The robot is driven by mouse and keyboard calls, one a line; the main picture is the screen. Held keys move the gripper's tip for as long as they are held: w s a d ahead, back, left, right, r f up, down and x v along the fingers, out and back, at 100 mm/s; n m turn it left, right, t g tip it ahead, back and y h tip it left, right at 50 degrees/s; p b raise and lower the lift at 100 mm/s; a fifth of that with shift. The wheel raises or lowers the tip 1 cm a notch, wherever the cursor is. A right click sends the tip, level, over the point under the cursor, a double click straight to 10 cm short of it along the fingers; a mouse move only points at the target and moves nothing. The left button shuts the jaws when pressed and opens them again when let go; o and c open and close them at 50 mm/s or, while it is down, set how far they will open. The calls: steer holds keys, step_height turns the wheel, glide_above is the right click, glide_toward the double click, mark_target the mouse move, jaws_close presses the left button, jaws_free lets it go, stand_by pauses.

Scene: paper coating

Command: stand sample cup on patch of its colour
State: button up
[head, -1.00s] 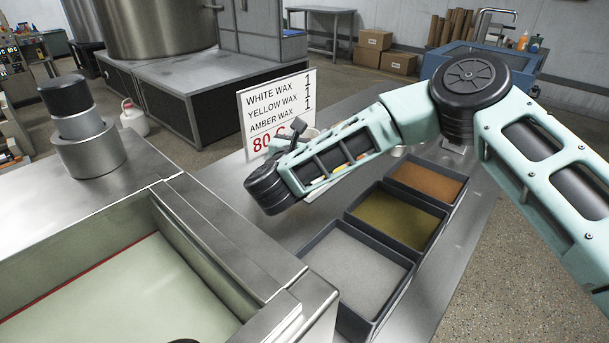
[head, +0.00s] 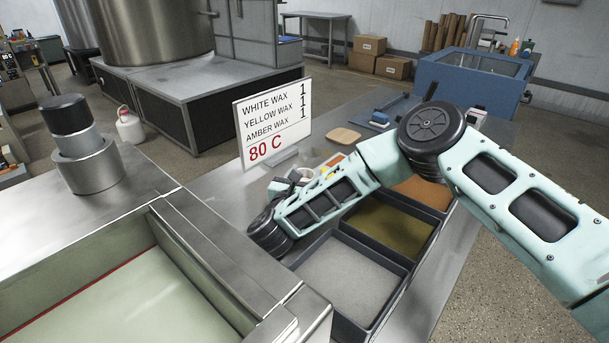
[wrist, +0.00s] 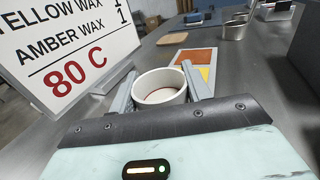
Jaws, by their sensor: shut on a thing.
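A white round sample cup (wrist: 160,84) sits upright between the two fingers of my gripper (wrist: 158,77), which is shut on it. A thin reddish-brown line shows inside the cup; its contents are hard to make out. In the head view the cup (head: 306,173) shows small behind my forearm, near the sign. A patch card lies on the table beyond the cup, with an orange-brown patch (wrist: 196,57) and a yellow patch (wrist: 206,74). The rest of the card is hidden behind the cup and finger. The cup is apart from the visible patches.
A wax sign (head: 272,120) stands close left of my gripper. Grey trays of white (head: 350,272), olive-yellow (head: 388,224) and brown (head: 428,191) wax line the table's right side. A wooden board (head: 343,135) lies farther back. A metal cup (wrist: 235,27) stands beyond the card.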

steer(key=o, duration=1)
steer(key=shift+c, duration=0.2)
steer(key=p+v, duration=0.1)
steer(key=v, duration=0.2)
steer(key=p+v, duration=0.1)
steer(key=v, duration=0.2)
steer(key=shift+s+a+r, duration=0.15)
steer(key=shift+a+r, duration=0.05)
steer(key=shift+r, duration=0.05)
steer(key=shift+s+a+f, duration=0.15)
steer(key=shift+s, duration=0.35)
